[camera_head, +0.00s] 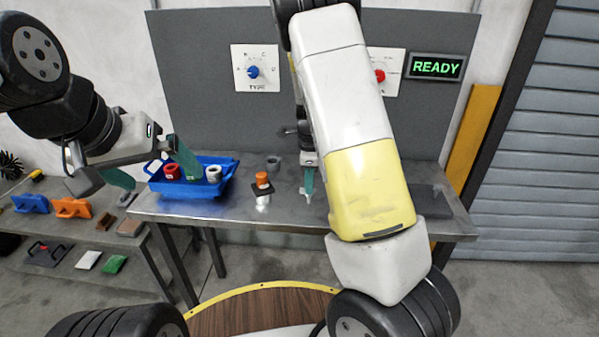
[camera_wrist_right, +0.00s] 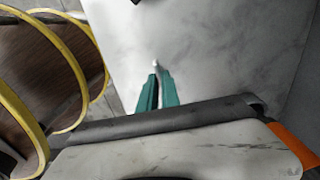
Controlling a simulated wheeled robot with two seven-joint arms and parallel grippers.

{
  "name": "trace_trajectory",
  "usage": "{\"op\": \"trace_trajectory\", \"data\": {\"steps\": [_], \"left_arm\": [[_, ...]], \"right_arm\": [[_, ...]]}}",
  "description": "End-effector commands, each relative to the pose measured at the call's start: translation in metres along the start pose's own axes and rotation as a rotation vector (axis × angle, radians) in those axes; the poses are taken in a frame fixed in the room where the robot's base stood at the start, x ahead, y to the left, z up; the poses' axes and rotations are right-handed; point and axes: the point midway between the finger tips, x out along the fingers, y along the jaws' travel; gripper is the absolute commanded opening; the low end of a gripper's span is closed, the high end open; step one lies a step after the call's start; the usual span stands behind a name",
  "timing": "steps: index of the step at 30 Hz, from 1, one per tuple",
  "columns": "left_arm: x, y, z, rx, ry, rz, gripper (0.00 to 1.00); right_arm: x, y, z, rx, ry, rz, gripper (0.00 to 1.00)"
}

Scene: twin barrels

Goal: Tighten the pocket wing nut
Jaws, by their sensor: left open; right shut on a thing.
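My right gripper (camera_head: 307,182) points down over the right-centre of the metal table. It is shut on a small pale grey part (camera_head: 308,197), which looks like the wing nut. In the right wrist view, the teal fingers (camera_wrist_right: 157,90) are close together with a thin pale tip (camera_wrist_right: 156,66) beyond them. I cannot tell whether this part touches the table or sits in a pocket. My left gripper (camera_head: 152,168) is open, its teal fingers wide apart around the left end of a blue tray (camera_head: 212,188). I see nothing held between them.
The tray holds red and white ringed parts. An orange-topped cylinder (camera_head: 262,182) and a grey ring (camera_head: 273,163) stand left of my right gripper. A panel behind has a blue knob (camera_head: 253,72), a red knob (camera_head: 380,76) and a READY sign (camera_head: 436,67). My right arm hides much of the table.

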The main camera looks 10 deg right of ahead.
Motion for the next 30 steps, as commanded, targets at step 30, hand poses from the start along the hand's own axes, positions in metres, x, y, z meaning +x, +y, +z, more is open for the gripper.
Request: {"op": "trace_trajectory", "data": {"steps": [30], "left_arm": [[0.0, 0.0, 0.0, 0.0, 0.0, 0.0, 1.0]], "right_arm": [[-0.0009, -0.0012, 0.0002, 0.044, -0.001, -0.003, 0.29]]}}
